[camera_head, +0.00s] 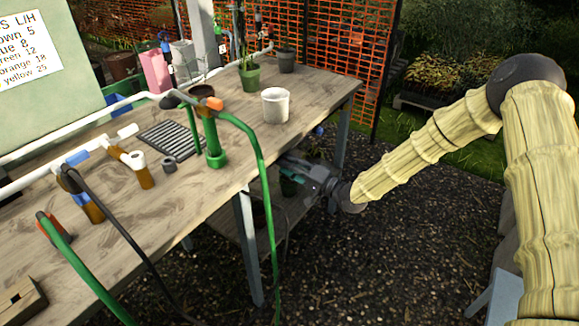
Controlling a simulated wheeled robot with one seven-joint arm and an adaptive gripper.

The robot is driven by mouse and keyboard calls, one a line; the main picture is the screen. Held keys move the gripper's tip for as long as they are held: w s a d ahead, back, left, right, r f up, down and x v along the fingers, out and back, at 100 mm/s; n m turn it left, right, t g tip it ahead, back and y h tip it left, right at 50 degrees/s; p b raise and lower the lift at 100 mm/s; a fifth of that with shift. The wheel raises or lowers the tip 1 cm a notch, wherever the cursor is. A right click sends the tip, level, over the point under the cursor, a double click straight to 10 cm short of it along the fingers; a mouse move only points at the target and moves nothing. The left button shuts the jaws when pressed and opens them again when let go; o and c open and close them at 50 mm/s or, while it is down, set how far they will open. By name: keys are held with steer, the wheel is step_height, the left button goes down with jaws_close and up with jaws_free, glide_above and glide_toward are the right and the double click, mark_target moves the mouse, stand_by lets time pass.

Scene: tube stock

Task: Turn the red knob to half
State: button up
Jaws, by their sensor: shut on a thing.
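I cannot make out a red knob in this view. My gripper (300,170) is at the right edge of the table, below the level of its top, at the end of my arm coming in from the right. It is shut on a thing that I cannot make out. The table edge hides the fingertips and whatever is between them. Orange-red fittings show at the top of the green standing pipe (212,103) and at the end of the green hose at lower left (52,230).
The wooden table (320,88) bears a white pot (276,105), a plant in a green pot (249,75), a black grate (168,138) and white pipework (30,178). A green hose (266,190) hangs over the front edge. A lower shelf (235,215) lies underneath.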

steer(key=shift+w+m, duration=0.1)
steer(key=shift+m, duration=0.3)
steer(key=o, duration=1)
steer(key=shift+d, duration=0.1)
steer(key=shift+o, duration=0.2)
steer(key=v, duration=1.2)
